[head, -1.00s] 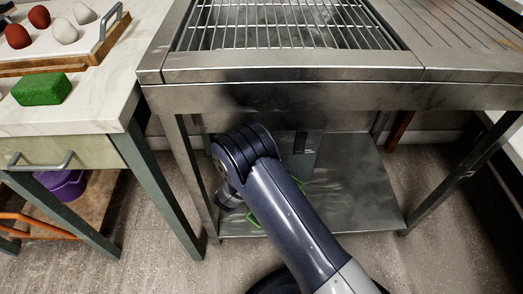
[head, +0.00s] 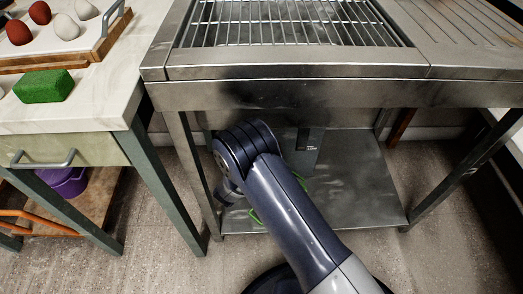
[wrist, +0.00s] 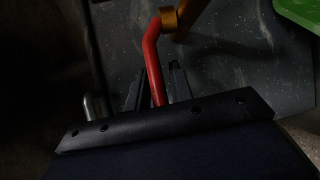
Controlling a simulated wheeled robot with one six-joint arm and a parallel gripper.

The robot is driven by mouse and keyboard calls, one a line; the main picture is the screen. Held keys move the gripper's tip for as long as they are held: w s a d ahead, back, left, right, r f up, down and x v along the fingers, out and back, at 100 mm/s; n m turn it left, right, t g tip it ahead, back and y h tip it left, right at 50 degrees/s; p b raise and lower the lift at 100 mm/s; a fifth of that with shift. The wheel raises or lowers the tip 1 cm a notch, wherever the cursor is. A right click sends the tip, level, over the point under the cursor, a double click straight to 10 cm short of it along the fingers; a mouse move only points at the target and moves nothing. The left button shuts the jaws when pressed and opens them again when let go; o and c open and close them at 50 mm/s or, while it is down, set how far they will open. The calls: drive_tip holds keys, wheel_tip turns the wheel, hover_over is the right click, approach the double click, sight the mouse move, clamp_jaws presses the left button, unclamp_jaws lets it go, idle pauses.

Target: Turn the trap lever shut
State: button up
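The trap lever (wrist: 153,55) is a bent red bar in the wrist view, running from a brass-coloured fitting (wrist: 168,18) down between my gripper's fingers. My gripper (wrist: 155,88) has one dark finger on each side of the lever, with narrow dark gaps seeming to show beside it. The view is dim, and contact with the lever cannot be made out. In the head view, my arm reaches under the steel sink unit (head: 290,95), and my gripper's fingers and the lever are hidden there.
The unit has a lower steel shelf (head: 365,185) and a leg (head: 190,165) close left of my arm. A dark grey panel (head: 308,150) stands behind my arm. Something green (wrist: 298,12) lies near the fitting. A counter (head: 105,105) with a green sponge (head: 43,86) stands left.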

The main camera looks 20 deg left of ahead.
drive_tip(key=p+v, duration=0.3)
drive_tip(key=v, duration=0.7)
drive_tip(key=shift+s, duration=0.3)
drive_tip(key=shift+a, duration=0.1)
